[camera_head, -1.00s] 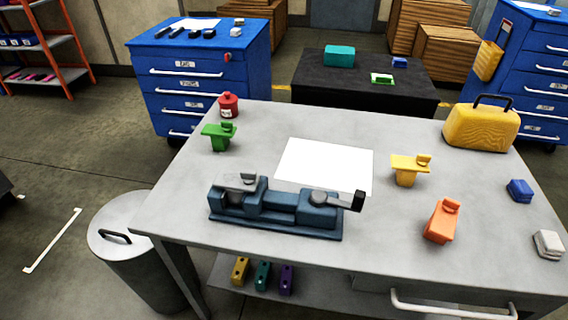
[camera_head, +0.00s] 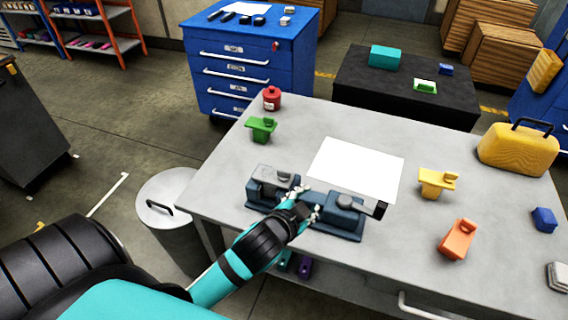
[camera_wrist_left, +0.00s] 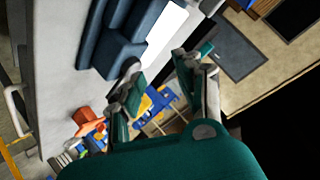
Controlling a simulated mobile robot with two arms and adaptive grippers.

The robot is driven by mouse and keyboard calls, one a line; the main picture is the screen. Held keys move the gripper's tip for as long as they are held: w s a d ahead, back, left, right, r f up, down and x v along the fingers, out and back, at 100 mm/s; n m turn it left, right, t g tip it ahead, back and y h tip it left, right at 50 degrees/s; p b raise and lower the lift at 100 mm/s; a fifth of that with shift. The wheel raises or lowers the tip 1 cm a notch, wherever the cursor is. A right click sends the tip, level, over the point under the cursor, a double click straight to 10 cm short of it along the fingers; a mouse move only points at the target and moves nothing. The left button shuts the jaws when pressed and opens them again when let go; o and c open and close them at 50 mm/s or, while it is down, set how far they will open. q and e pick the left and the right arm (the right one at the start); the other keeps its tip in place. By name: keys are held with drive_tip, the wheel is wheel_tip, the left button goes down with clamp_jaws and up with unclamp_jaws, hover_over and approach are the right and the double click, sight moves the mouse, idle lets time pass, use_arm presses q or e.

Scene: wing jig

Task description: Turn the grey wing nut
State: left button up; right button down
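The grey wing nut (camera_head: 268,174) sits on top of the left end of the blue-grey vise (camera_head: 352,218) on the bench, in the head view. Its lower part is hard to make out at this size. My left gripper (camera_head: 308,200) is over the middle of the vise, to the right of the nut, with its fingers apart and nothing between them. In the left wrist view my open fingers (camera_wrist_left: 160,80) show beside the blue-grey vise (camera_wrist_left: 112,45); I cannot make out the wing nut there. My right gripper is in neither view.
A white sheet (camera_head: 358,168) lies behind the vise. A bin (camera_head: 165,205) stands left of the bench.

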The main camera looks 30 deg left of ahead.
use_arm(q)
drive_tip(key=w+d+r+m+t+h, duration=0.3)
drive_tip(key=r+m, duration=0.2)
drive_tip(key=r, duration=0.2)
drive_tip(key=w+d+r+m+t+h, duration=0.3)
drive_tip(key=r+m, duration=0.1)
drive_tip(key=r, duration=0.3)
drive_tip(key=w+d+r+m+t+h, duration=0.3)
drive_tip(key=r+m, duration=0.2)
drive_tip(key=r, duration=0.2)
drive_tip(key=s+d+r+m+g+h, duration=0.35)
drive_tip(key=d+m+g+h, duration=0.65)
drive_tip(key=m, duration=0.7)
drive_tip(key=m+g+y, duration=1.1)
drive_tip(key=m+y, duration=0.3)
drive_tip(key=y, duration=0.4)
hover_over(284, 170)
wheel_tip(284, 170, down, 10)
wheel_tip(284, 170, down, 16)
drive_tip(key=p, duration=0.2)
drive_tip(key=shift+f+p, duration=0.2)
drive_tip(key=shift+p, duration=0.15)
